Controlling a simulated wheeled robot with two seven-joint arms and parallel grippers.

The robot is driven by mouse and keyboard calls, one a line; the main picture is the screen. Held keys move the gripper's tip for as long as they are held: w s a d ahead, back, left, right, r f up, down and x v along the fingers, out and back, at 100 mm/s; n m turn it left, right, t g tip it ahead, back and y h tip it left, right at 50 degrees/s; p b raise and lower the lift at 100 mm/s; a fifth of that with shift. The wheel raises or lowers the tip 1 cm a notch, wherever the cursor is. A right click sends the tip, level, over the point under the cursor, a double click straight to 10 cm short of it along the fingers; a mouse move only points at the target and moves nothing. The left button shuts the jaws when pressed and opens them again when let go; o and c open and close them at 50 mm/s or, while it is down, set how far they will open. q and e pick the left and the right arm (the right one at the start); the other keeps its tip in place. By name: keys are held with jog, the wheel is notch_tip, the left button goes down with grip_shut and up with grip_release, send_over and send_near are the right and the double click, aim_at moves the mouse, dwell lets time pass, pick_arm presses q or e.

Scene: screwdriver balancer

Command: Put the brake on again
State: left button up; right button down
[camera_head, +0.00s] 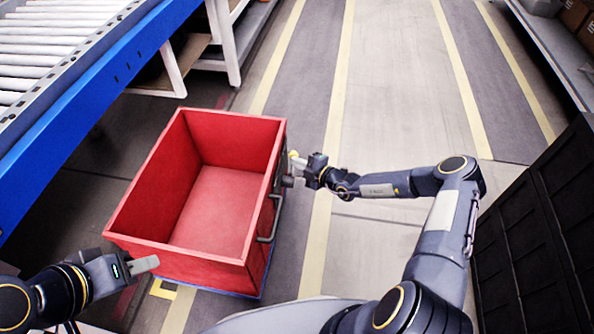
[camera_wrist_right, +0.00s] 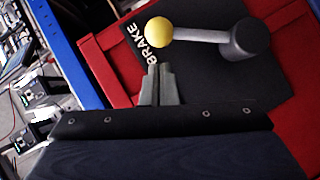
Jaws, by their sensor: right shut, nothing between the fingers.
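The brake lever has a yellow ball knob (camera_wrist_right: 159,32), a grey rod (camera_wrist_right: 200,36) and a dark round pivot (camera_wrist_right: 244,39). It sits on a dark plate lettered BRAKE on the side of the red cart (camera_head: 150,250). The knob also shows in the head view (camera_head: 293,154), at the cart's right side. My right gripper (camera_wrist_right: 161,68) is shut and empty, its fingertips just below the knob in the wrist view; whether they touch it is unclear. It also shows in the head view (camera_head: 297,166). My left gripper (camera_head: 146,264) is near the cart's front left corner; its opening is unclear.
The cart is empty inside, with a metal handle (camera_head: 272,220) on its right side. A blue-sided roller conveyor (camera_head: 85,90) stands at the left. Black crates (camera_head: 535,220) stand at the right. The floor beyond the cart (camera_head: 395,90) is clear.

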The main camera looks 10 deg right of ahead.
pick_arm(q)
notch_tip(320, 180, down, 2)
jog(key=shift+f+b, duration=0.15)
jog(key=shift+b, duration=0.75)
pick_arm(e)
jog(key=shift+w+d+f+m+g, duration=0.15)
jog(key=shift+w+d+m, duration=0.1)
jog(key=shift+w, duration=0.3)
jog(key=shift+w+d+m+g, duration=0.15)
jog(key=shift+w+d, duration=0.05)
jog(key=shift+w, duration=0.3)
jog(key=shift+w+d, duration=0.1)
